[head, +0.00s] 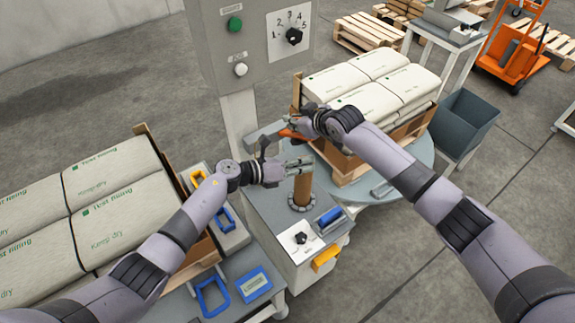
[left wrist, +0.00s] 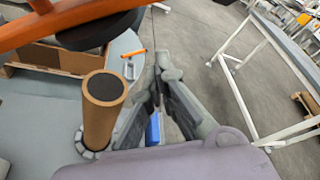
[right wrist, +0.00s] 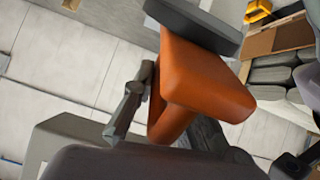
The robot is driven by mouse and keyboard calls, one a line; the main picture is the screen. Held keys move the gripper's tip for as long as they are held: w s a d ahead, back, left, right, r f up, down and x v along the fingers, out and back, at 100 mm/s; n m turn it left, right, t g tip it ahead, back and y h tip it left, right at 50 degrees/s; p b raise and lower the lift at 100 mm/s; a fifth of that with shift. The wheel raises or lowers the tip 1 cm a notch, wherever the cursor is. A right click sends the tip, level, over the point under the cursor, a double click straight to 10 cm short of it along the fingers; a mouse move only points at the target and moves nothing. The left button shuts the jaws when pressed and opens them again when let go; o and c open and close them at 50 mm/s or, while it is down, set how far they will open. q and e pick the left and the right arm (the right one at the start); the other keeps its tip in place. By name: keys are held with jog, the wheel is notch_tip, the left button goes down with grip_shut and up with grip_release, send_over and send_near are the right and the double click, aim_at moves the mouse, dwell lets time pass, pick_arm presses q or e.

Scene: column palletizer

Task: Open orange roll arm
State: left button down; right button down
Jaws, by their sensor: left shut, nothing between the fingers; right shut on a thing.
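The orange roll arm (head: 291,134) shows as a short orange bar at the machine's top in the head view, partly hidden by my right gripper (head: 300,128). My right gripper is shut on it; the right wrist view shows the thick orange arm (right wrist: 205,80) between the fingers. The arm also crosses the upper left of the left wrist view (left wrist: 75,20). An upright brown roll core (head: 302,188) stands on the grey machine in a round collar. My left gripper (head: 300,164) is shut and empty, close to the core's top. In the left wrist view the core (left wrist: 98,115) stands beside the fingers.
A control panel (head: 290,35) stands behind. Sacks lie stacked on a pallet at left (head: 105,195) and on the turntable (head: 420,160) at back right. A blue-grey bin (head: 466,122) stands at right. The floor at lower right is clear.

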jog(key=shift+w+d+r, duration=0.1)
jog(key=shift+w+r, duration=0.1)
jog(key=shift+r, duration=0.1)
pick_arm(q)
jog(key=r, duration=0.1)
jog(key=w+a+r, duration=0.1)
jog(key=r, duration=0.1)
jog(key=shift+w+a+r, duration=0.2)
jog(key=shift+w+a, duration=0.05)
jog(key=shift+w, duration=0.15)
pick_arm(e)
jog(key=shift+f, duration=0.1)
pick_arm(q)
jog(key=shift+w+a+r+n, duration=0.35)
jog(key=shift+w+r, duration=0.2)
jog(key=shift+r, duration=0.3)
pick_arm(e)
jog(key=shift+s+f, duration=0.1)
jog(key=shift+f, duration=0.05)
jog(key=c, duration=1.7)
grip_release()
jog(key=shift+s+d+f, duration=0.1)
jog(key=shift+s+f, duration=0.05)
jog(key=shift+f, duration=0.1)
pick_arm(q)
jog(key=shift+w+r, duration=0.1)
jog(key=shift+r, duration=0.05)
pick_arm(e)
jog(key=shift+o, duration=0.2)
jog(key=shift+s, duration=0.1)
